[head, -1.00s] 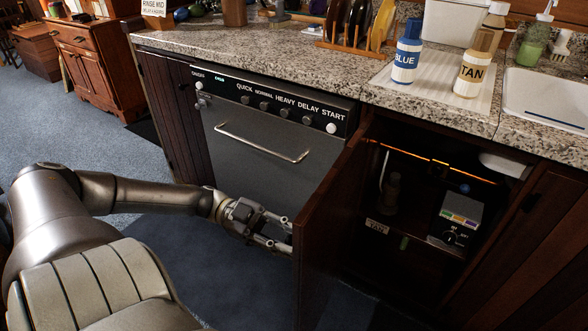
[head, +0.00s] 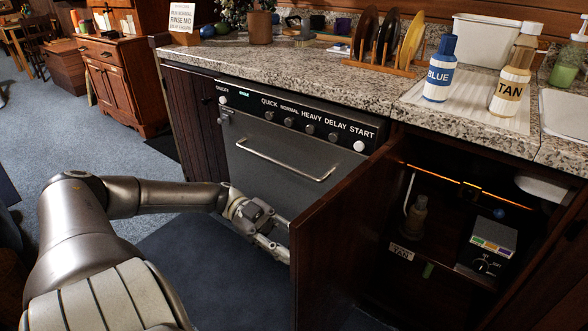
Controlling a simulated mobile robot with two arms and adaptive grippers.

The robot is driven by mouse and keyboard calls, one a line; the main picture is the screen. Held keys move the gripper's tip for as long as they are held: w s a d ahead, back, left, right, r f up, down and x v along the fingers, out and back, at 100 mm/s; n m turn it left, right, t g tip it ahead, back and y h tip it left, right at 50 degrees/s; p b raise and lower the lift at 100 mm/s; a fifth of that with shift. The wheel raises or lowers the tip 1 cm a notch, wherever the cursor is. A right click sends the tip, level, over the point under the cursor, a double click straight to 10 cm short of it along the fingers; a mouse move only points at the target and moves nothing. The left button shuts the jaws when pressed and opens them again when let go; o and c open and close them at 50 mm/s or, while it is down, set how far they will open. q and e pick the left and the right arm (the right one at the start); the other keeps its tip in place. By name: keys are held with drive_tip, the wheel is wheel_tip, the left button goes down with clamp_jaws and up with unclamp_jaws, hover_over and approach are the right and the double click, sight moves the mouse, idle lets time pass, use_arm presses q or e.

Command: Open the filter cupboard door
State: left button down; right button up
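The dark wooden cupboard door (head: 335,235) stands open, hinged on its left beside the dishwasher and swung out toward me. Inside the cupboard, a shelf holds a small bottle (head: 416,218) and a grey box with coloured labels and a knob (head: 488,250). My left gripper (head: 279,246) is at the door's free edge, on the dishwasher side. Its fingertips are partly hidden by the door, so I cannot tell its opening or whether it touches. My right gripper is out of view.
The dishwasher (head: 270,165) with its bar handle is left of the door. The granite counter (head: 300,72) above carries a BLUE bottle (head: 439,72), a TAN bottle (head: 512,80) and a plate rack (head: 385,66). Open floor (head: 190,262) lies in front of the dishwasher.

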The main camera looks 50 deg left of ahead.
use_arm(q)
drive_tip(key=c, duration=1.1)
unclamp_jaws()
drive_tip(key=shift+c, duration=0.2)
drive_tip(key=s+a, duration=0.1)
drive_tip(key=a, duration=1.1)
drive_tip(key=shift+s, duration=0.1)
